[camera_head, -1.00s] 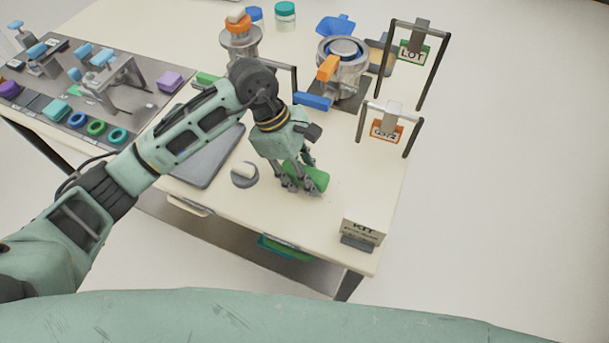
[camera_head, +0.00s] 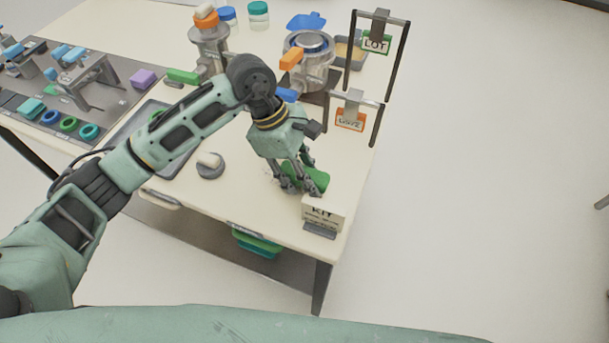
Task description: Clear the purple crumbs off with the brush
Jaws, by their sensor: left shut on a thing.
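My left gripper (camera_head: 298,182) is shut on a green brush (camera_head: 318,178) low over the front right part of the cream table (camera_head: 225,195). The fingers hide part of the brush. I cannot tell whether its bristles touch the table. Tiny faint specks lie on the table just left of the gripper, too small to tell their colour. No purple crumbs can be made out clearly. My right gripper is not in view.
A box marked KIT (camera_head: 322,212) stands close in front of the brush at the table's edge. A small round grey holder (camera_head: 210,170) is to the left. A LOT sign frame (camera_head: 376,45) and an orange-labelled frame (camera_head: 351,118) stand behind, right.

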